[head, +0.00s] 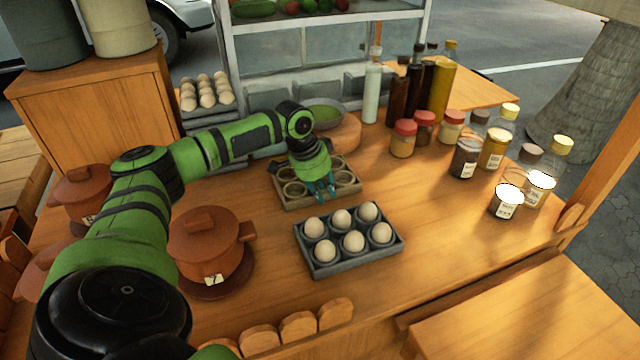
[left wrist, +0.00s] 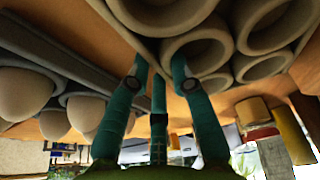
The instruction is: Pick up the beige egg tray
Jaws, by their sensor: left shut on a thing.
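The beige egg tray (head: 298,203) lies at the middle of the wooden table, with round empty cups. My left gripper (head: 324,190) reaches down onto it from above, its teal fingers shut on the tray near its front side. In the left wrist view, the tray's cups (left wrist: 198,45) are very close to the fingertips of my left gripper (left wrist: 158,68). The fingers and wrist hide part of the tray in the head view. I cannot tell whether the tray is clear of the tabletop. My right gripper is not in view.
A grey tray (head: 325,268) with several eggs stands just in front. A lidded clay pot (head: 205,250) is to the left. Bare table lies right of the trays.

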